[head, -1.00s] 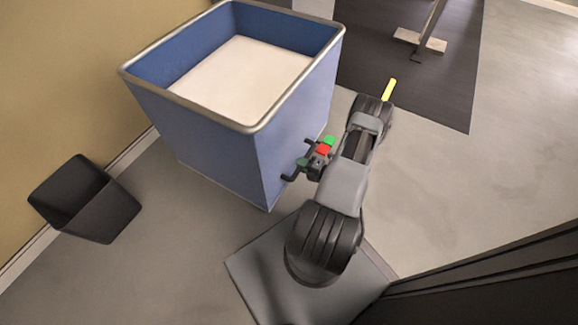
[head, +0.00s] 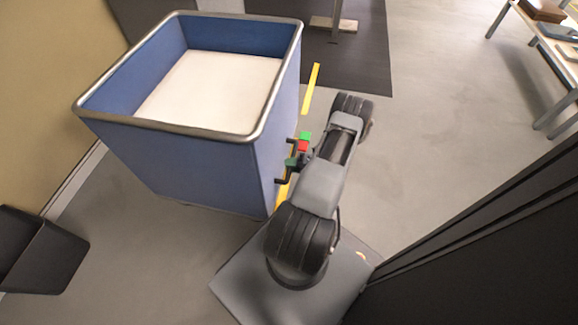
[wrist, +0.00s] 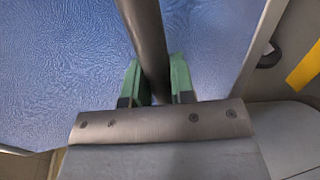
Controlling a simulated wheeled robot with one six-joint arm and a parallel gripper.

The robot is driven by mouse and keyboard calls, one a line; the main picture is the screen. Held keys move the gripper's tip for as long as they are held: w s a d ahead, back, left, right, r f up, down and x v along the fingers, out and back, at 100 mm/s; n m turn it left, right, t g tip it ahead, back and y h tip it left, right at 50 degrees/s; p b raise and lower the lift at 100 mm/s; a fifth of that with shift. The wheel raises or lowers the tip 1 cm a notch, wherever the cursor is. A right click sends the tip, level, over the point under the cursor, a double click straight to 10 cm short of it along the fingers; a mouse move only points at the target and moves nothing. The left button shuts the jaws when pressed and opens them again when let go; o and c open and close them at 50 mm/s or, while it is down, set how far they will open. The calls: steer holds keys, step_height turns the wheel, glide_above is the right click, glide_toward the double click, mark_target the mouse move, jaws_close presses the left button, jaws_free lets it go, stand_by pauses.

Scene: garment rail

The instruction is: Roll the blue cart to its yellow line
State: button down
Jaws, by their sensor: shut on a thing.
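The blue cart (head: 190,165) stands upright at the left of the head view, with a grey metal rim and a pale inside. Its dark handle bar (wrist: 145,40) runs down between the green fingers of my gripper (wrist: 157,85) in the wrist view. My gripper (head: 298,150) is shut on that handle at the cart's right side. The yellow line (head: 311,88) lies on the floor along the cart's right side. Part of it shows below the handle, and the cart and my arm hide some of it. It also shows at the right of the wrist view (wrist: 305,67).
A dark bin (head: 40,250) stands by the wall at the left. A dark mat (head: 350,65) with a stand's foot (head: 333,24) on it lies behind the cart. A table (head: 545,45) stands at the far right. The floor between mat and table is clear.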

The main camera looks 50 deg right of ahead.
steer(key=shift+d, duration=0.2)
steer(key=c, duration=1)
jaws_free()
steer(key=shift+a, duration=0.1)
steer(key=shift+s, duration=0.1)
steer(key=p+v, duration=0.3)
steer(key=v, duration=1)
steer(key=shift+s, duration=0.35)
steer(key=shift+s+d, duration=0.1)
steer(key=shift+d, duration=0.15)
